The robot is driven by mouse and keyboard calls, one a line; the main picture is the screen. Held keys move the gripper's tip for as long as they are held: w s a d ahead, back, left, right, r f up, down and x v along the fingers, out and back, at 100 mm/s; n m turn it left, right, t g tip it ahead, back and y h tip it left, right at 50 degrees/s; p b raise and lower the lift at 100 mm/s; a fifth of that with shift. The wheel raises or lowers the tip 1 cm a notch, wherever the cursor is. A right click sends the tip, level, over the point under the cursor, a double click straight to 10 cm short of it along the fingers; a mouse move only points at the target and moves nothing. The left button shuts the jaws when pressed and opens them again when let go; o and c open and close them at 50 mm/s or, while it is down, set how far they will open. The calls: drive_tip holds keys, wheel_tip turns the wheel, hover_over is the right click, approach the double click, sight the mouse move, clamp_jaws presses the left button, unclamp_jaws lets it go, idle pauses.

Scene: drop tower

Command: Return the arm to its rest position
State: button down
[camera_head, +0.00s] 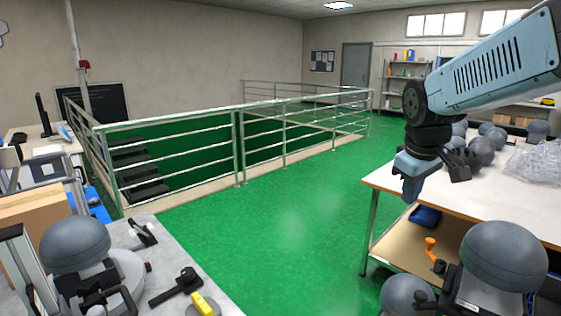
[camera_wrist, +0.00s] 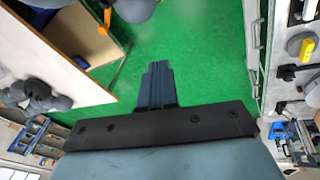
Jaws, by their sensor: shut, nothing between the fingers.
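My gripper (camera_head: 410,194) hangs at the end of my blue-grey arm on the right of the head view, its fingers pointing down. It appears in front of the near left corner of the white-topped workbench. The two fingers are closed together and empty. In the wrist view my gripper (camera_wrist: 158,68) shows as a narrow dark blue pair with no gap, over green floor. My arm reaches in from the upper right of the head view, bent at a dark joint above the wrist.
The white workbench (camera_head: 485,203) carries several grey round objects (camera_head: 482,151) and a clear plastic bag (camera_head: 537,162). A lower shelf holds a blue bin (camera_head: 426,216). A metal railing (camera_head: 240,147) surrounds a stair opening. A grey table (camera_head: 180,262) stands front left. Green floor (camera_head: 285,225) between is clear.

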drive_tip(key=s+a+r+m+t+y, duration=0.1)
drive_tip(key=s+a+m, duration=0.3)
drive_tip(key=s, duration=0.7)
drive_tip(key=shift+s+m+t, duration=0.2)
drive_tip(key=shift+m+t, duration=0.4)
drive_tip(key=shift+m, duration=0.1)
